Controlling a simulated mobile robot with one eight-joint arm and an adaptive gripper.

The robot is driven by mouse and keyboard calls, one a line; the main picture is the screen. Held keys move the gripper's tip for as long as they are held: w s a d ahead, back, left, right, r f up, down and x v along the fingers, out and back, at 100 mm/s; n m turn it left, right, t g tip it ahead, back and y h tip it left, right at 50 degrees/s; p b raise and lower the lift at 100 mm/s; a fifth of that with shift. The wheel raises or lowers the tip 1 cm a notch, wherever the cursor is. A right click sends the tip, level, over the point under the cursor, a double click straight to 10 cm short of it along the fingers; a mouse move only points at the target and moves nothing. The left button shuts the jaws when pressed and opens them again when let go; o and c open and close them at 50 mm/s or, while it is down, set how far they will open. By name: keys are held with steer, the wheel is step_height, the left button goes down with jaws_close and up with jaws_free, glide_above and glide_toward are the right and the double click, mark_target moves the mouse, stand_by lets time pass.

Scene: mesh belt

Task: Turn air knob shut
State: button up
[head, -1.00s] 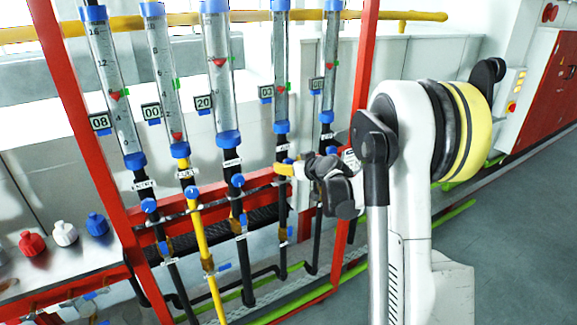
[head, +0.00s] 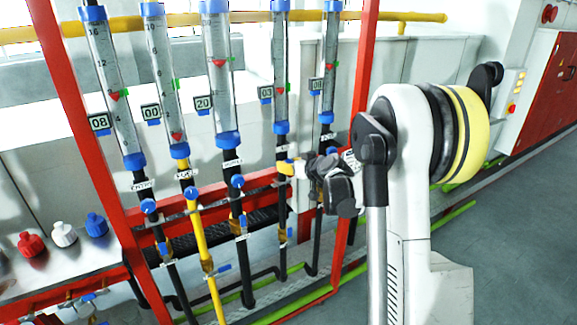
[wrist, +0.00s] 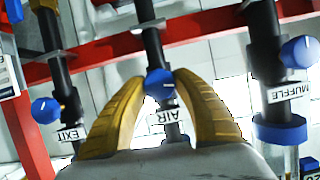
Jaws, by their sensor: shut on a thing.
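The air knob (wrist: 158,83) is a small blue knob with a pale mark, on a dark vertical pipe with an upside-down AIR label (wrist: 168,116) in the wrist view. My gripper (wrist: 161,82) has its two yellow fingers on either side of the knob, closed on it. In the head view my gripper (head: 287,167) is at the fourth pipe from the left, and its fingers hide the knob. The clear tube (head: 281,60) above that pipe has a red float and a tag that seems to read 03.
The muffle knob (wrist: 298,52) and exit knob (wrist: 45,109) sit on neighbouring pipes. A yellow pipe (head: 199,235) stands farther left. Red frame posts (head: 362,80) flank the tubes. Red, white and blue capped items (head: 64,234) are on the left ledge. Open floor lies right.

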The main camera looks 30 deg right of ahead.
steer(key=m+y+b, duration=0.1)
steer(key=m, duration=0.1)
steer(key=shift+d+f+m+y+b, duration=0.1)
steer(key=shift+f+m+y+b, duration=0.05)
steer(key=shift+m+y+b, duration=0.2)
steer(key=m+y+b, duration=0.1)
steer(key=m, duration=0.1)
steer(key=shift+m+t+y+b, duration=0.3)
steer(key=shift+m+y, duration=0.05)
steer(key=m+y+b, duration=0.1)
steer(key=m+b, duration=0.1)
steer(key=m, duration=0.1)
steer(key=shift+f+t+y, duration=0.1)
steer(key=shift+t+y, duration=0.3)
steer(key=shift+m+t+y+b, duration=0.45)
steer(key=shift+m+b, duration=0.4)
steer(key=shift+m, duration=0.45)
steer(key=o, duration=1.2)
